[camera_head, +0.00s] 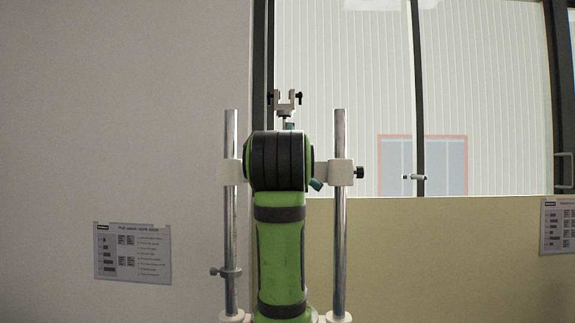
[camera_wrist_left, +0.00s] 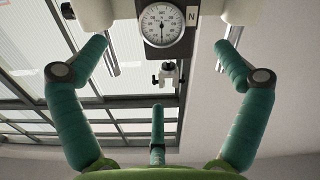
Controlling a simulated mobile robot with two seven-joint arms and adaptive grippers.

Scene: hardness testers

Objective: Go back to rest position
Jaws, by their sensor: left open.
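My left gripper (camera_wrist_left: 161,48) shows in the left wrist view with its teal fingers spread wide, open and empty. A round dial gauge (camera_wrist_left: 162,25) marked N, on the hardness tester, lies beyond the gap between the fingertips. I see no contact with it. In the head view my green and black arm stands upright in front of the tester (camera_head: 340,240). It hides the dial and nearly all of the gripper; only small teal bits show beside the black joint. My right gripper is in neither view.
The tester's two metal posts flank my arm closely, with a white clamp and black knob (camera_head: 360,172) on the right. A pale fork-shaped head (camera_head: 285,101) rises above. Behind are a grey wall with a poster (camera_head: 133,254), a yellowish panel and a large window.

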